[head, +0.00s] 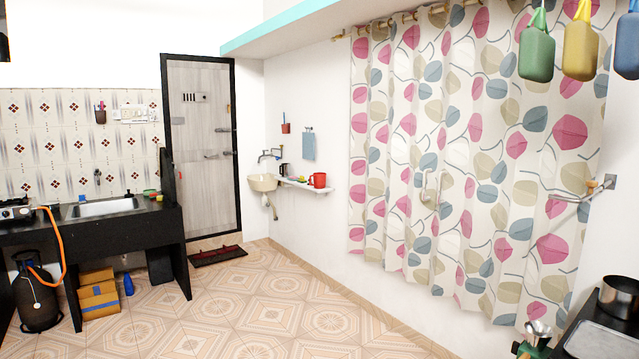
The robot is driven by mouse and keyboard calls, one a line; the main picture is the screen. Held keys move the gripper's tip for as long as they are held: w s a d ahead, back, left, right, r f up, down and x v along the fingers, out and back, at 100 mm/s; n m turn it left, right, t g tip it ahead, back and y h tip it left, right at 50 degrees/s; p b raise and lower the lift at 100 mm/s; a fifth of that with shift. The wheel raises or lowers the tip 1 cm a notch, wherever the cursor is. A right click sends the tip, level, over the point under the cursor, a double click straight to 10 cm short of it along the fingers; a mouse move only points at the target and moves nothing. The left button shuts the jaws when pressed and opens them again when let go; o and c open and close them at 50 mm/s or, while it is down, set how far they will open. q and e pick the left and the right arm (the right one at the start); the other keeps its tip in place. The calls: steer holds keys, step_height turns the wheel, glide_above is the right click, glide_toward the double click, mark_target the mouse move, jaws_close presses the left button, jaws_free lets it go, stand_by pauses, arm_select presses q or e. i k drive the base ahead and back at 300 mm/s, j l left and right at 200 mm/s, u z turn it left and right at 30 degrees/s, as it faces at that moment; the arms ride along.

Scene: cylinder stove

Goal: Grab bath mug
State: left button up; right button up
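A red mug (318,180), the only clear match for the bath mug, stands upright on a small white wall shelf (300,185) near the far corner. It sits toward the shelf's right end, across the room. Neither of my grippers shows in the head view.
A cream washbasin (263,183) hangs left of the shelf. A black counter (90,225) with sink, gas cylinder (38,290) and boxes (98,295) stands left. A patterned curtain (470,150) covers the right wall. A steel pot (618,297) is at lower right. The tiled floor (270,300) is largely clear.

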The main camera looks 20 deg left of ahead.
mark_target(318, 178)
steer(key=i+j+u, duration=0.85)
steer(key=i, duration=0.55)
steer(key=i+l+u, duration=0.1)
steer(key=i+u, duration=0.25)
steer(key=i, duration=2.75)
steer(key=i+z, duration=0.2)
steer(key=i, duration=0.2)
steer(key=i+j+z, duration=0.2)
steer(key=i, duration=0.2)
steer(key=i+j+z, duration=0.1)
steer(key=i+z, duration=0.15)
steer(key=i, duration=0.15)
